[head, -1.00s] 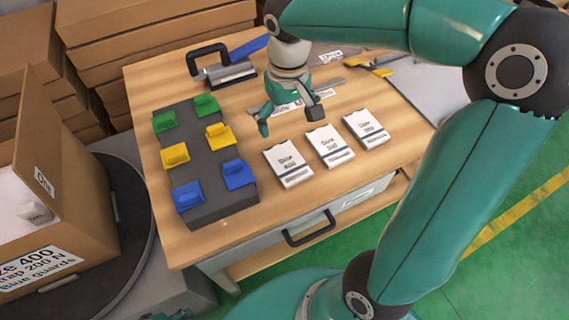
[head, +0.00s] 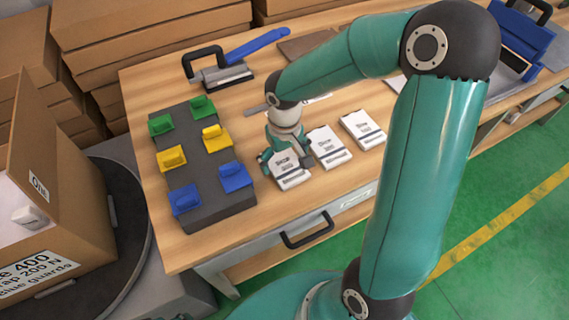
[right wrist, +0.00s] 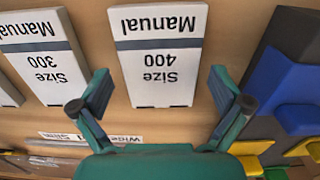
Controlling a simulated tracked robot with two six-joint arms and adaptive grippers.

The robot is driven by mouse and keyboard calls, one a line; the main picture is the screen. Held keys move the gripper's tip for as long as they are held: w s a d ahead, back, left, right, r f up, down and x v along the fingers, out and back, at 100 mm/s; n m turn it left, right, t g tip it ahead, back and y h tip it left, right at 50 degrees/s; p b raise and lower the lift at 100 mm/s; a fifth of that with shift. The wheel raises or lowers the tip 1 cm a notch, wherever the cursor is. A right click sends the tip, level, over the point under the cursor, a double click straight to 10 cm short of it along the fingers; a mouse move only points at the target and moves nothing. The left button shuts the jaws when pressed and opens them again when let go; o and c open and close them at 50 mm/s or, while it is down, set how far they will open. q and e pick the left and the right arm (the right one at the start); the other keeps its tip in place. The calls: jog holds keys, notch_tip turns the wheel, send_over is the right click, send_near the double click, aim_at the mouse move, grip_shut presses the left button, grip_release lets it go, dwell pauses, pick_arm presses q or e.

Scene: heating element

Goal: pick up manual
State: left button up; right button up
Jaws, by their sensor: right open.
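Three white manuals lie in a row on the wooden table. The Size 400 manual (head: 292,181) is the leftmost in the head view; in the right wrist view (right wrist: 158,65) its printing is upside down. The Size 300 manual (head: 328,147) lies beside it and also shows in the right wrist view (right wrist: 42,60). A third manual (head: 362,131) lies to the right. My right gripper (head: 286,159) is over the far end of the Size 400 manual, pointing down. Its fingers (right wrist: 161,106) are open, apart on either side of that manual's end, with nothing between them. My left gripper is out of view.
A dark grey block (head: 205,158) with green, yellow and blue clips stands left of the manuals. A tool with a black handle and blue lever (head: 222,75) lies behind it. An open cardboard box (head: 70,215) is at left. A drawer handle (head: 307,231) projects in front.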

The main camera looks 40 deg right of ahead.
jog(key=shift+f, duration=0.4)
jog(key=c, duration=1)
jog(key=shift+r, duration=0.1)
jog(key=shift+c, duration=0.2)
